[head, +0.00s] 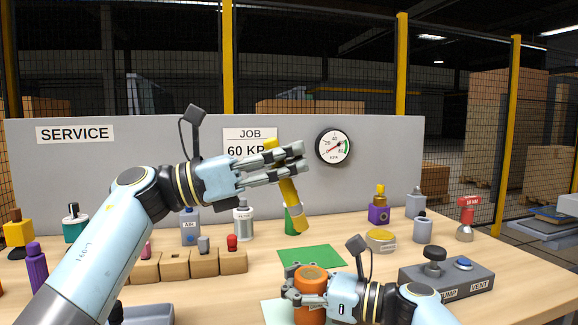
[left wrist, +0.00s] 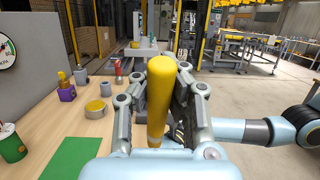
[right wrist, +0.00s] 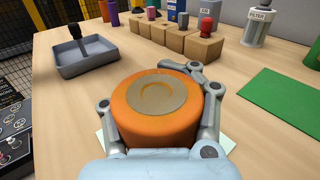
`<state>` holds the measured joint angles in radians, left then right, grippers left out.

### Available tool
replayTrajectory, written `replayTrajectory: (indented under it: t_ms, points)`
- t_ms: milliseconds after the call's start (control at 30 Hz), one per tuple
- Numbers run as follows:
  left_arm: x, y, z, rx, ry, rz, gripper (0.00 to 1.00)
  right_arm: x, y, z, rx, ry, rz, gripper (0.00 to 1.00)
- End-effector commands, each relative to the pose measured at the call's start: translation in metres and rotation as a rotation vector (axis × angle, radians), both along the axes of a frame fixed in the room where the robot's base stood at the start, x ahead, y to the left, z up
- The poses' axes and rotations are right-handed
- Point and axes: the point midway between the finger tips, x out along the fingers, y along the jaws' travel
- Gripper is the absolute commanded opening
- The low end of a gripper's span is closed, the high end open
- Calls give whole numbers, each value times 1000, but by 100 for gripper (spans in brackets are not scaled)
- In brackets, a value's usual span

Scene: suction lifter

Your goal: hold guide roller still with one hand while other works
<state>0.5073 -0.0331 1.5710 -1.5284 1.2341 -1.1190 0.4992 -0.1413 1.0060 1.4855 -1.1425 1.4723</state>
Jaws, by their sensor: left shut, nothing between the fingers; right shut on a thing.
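The guide roller, an orange drum with a tan disc on top, stands upright near the table's front in the head view (head: 311,278). It fills the middle of the right wrist view (right wrist: 158,95). My right gripper (head: 300,292) is shut around its sides. My left gripper (head: 296,156) is shut, raised above the table and apart from the roller. A tilted yellow cylindrical tool (head: 288,190) crosses its fingers and also shows in the left wrist view (left wrist: 160,95). I cannot tell how it touches them.
A green mat (head: 312,258) lies behind the roller. A grey PUMP/VENT box (head: 450,280) stands to the right, wooden blocks (head: 203,264) to the left. A yellow-lidded tin (head: 380,240) and several bottles stand farther back. A grey panel (head: 80,165) with a gauge (head: 333,148) rises behind.

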Motion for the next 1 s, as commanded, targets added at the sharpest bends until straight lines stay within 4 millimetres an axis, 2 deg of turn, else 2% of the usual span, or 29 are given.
replayTrajectory:
  t_ms: [267, 1000]
  points:
    - [0, 0, -7, 0, 1, 0, 0, 0, 0, 0, 0, 1, 0, 0]
    - [0, 0, -73, -1, 2, 1, 0, 0, 0, 0, 0, 1, 0, 0]
